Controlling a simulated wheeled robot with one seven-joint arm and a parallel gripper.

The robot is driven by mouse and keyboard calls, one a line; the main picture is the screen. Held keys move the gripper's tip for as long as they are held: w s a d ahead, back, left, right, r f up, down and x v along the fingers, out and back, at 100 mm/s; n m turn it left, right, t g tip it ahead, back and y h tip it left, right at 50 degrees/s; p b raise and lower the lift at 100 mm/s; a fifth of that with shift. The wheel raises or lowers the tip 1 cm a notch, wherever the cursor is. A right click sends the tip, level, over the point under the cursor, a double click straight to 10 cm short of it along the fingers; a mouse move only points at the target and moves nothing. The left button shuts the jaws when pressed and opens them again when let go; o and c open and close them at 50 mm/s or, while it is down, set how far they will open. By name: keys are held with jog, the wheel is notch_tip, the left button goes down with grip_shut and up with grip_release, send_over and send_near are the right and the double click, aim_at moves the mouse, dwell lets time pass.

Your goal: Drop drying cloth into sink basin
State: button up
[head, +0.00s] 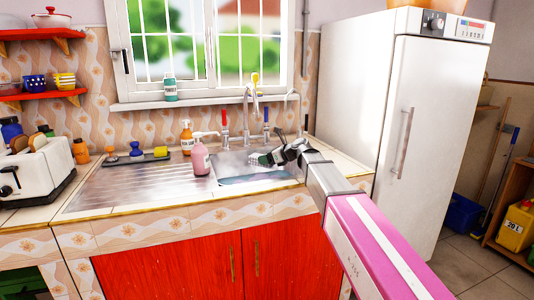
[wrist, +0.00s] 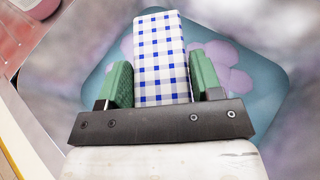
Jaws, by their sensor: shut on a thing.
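My gripper (wrist: 158,85) is shut on the drying cloth (wrist: 160,55), a white folded piece with a blue check, held between its two green finger pads. In the head view my gripper (head: 270,158) is over the sink basin (head: 258,178), and the cloth is small and hard to make out there. In the wrist view the basin (wrist: 262,105) lies beneath the cloth, with a teal floor and purplish flower shapes. The cloth appears to be above the basin floor; the exact gap cannot be told.
A pink soap bottle (head: 200,160) stands on the drainboard (head: 135,182) left of the basin. An orange bottle (head: 186,137) stands behind it. The faucet (head: 250,105) and taps rise behind the basin. A white fridge (head: 405,110) stands at right, a toaster (head: 38,168) at far left.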

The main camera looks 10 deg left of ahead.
jog(key=shift+f, duration=0.2)
jog(key=o, duration=1)
jog(key=v, duration=1)
jog(key=shift+d, duration=0.35)
jog(key=shift+s+r, duration=0.1)
jog(key=shift+r, duration=0.05)
